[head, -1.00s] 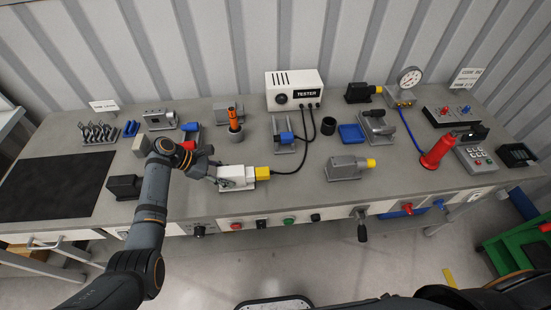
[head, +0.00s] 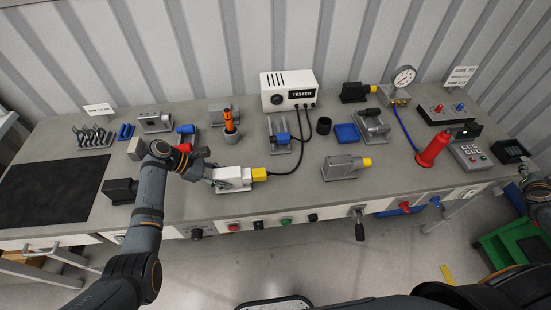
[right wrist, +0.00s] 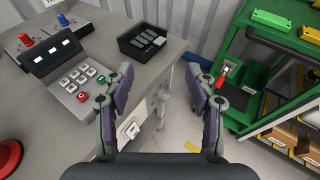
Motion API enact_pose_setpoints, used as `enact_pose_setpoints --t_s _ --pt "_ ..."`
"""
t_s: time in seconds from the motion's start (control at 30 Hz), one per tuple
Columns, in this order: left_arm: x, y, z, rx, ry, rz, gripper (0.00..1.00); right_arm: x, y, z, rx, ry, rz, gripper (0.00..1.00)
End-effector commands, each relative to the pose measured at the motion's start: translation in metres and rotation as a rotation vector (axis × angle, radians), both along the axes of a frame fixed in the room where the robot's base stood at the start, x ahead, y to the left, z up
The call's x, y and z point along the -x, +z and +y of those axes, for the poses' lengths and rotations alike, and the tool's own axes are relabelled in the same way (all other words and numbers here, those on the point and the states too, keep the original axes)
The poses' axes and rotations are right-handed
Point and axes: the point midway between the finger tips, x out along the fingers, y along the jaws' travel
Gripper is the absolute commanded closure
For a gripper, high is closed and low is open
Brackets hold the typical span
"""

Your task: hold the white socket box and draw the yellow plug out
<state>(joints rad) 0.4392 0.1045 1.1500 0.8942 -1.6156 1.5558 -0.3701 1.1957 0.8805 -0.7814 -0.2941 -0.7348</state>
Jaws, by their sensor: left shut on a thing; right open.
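The white socket box (head: 232,175) lies on a grey base plate near the front edge of the bench. The yellow plug (head: 259,174) sits against its right end, and a black cable runs from it to the tester. My left gripper (head: 212,176) is shut on the left end of the socket box; its fingertips are partly hidden. My right gripper shows at the right edge in the head view, and in the right wrist view (right wrist: 162,112) it is open and empty, near the bench's right end, far from the plug.
The white tester (head: 289,92) stands at the back. A grey block with a yellow end (head: 343,169) stands right of the plug. A red cone-like handle (head: 433,150), a keypad box (head: 470,154) and a green rack (right wrist: 270,75) are on the right.

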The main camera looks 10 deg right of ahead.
Motion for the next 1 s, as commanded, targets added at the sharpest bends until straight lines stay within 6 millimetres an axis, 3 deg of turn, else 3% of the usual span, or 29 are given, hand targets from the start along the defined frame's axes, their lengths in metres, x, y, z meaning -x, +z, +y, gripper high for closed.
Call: enact_pose_setpoints --t_s 0.03,0.23,0.33,0.53,0.67,0.8,0.9,1.0 --pt "0.001 -0.001 0.0 0.0 -0.001 0.002 0.94 -0.015 0.028 -0.005 0.071 0.044 0.034 0.43" --pt "0.0 -0.001 0.0 0.0 0.0 0.001 0.94 -0.067 0.118 -0.008 0.29 0.166 0.114 0.43" --pt "0.001 -0.001 0.0 0.0 -0.001 0.002 0.94 -0.093 0.151 0.0 0.211 0.121 -0.086 0.43" --pt "0.0 -0.001 0.0 0.0 0.0 0.001 0.94 -0.12 0.124 0.028 -0.352 -0.154 -0.738 0.43" --pt "0.0 -0.001 0.0 0.0 0.0 0.001 0.94 -0.164 0.104 0.071 -0.839 -0.363 -1.176 0.43" --pt "0.0 0.0 0.0 0.001 -0.001 0.001 0.94 -0.231 0.102 0.142 -1.421 -0.603 -1.533 0.43" --pt "0.0 0.0 0.0 0.0 0.0 0.0 0.94 -0.274 0.108 0.198 -1.785 -0.786 -1.657 0.43" --pt "0.0 -0.001 0.0 0.0 0.0 0.0 0.94 -0.305 0.098 0.261 -2.074 -1.053 -1.685 0.43"
